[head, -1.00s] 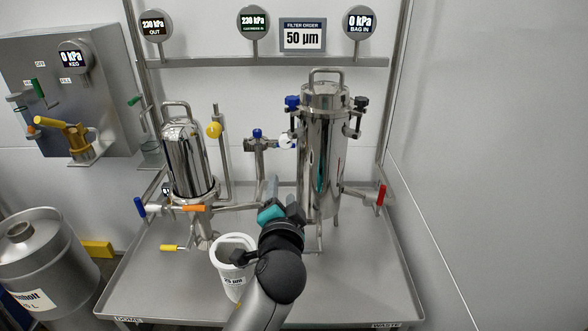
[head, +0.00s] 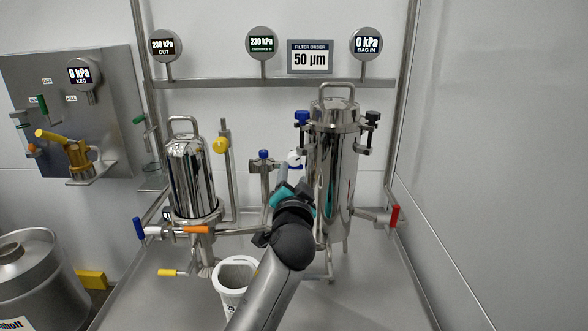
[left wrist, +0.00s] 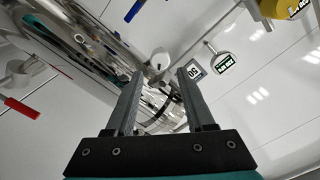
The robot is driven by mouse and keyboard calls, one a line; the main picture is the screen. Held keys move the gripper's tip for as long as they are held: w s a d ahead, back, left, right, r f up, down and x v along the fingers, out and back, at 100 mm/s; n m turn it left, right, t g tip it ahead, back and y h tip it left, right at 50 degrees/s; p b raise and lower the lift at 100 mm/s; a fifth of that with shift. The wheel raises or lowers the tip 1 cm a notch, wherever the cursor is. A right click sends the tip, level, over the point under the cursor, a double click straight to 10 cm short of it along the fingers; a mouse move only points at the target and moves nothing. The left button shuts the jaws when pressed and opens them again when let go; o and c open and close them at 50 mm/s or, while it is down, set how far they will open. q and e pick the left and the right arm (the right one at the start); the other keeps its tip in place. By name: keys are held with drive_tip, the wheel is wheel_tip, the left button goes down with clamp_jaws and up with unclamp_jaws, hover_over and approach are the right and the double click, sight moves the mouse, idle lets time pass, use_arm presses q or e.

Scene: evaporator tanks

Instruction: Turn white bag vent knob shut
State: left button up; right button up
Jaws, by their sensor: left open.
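The white knob (head: 295,158) sits on the left side of the tall steel filter housing (head: 332,175), next to a blue-topped valve (head: 263,155). In the left wrist view the white knob (left wrist: 160,60) lies beyond the fingertips, roughly midway between them. My left gripper (head: 283,182) is below and slightly left of the knob in the head view, partly hidden by its own wrist. In the left wrist view the left gripper (left wrist: 160,73) is open, with nothing held between its fingers. My right gripper is not in view.
A smaller steel housing (head: 190,180) with a yellow knob (head: 221,145) stands at left. Blue (head: 302,118) and black (head: 372,117) knobs flank the tall housing's top. A red handle (head: 395,216) is at right.

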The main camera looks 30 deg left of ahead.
sight(294, 162)
use_arm(q)
drive_tip(key=b+x, duration=0.1)
drive_tip(key=x, duration=0.4)
drive_tip(key=shift+w+f+b, duration=0.1)
drive_tip(key=shift+b, duration=0.2)
drive_tip(key=shift+x, duration=0.8)
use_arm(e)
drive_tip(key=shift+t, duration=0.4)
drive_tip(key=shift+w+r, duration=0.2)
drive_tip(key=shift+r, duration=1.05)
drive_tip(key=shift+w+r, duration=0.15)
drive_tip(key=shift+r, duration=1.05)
use_arm(q)
clamp_jaws()
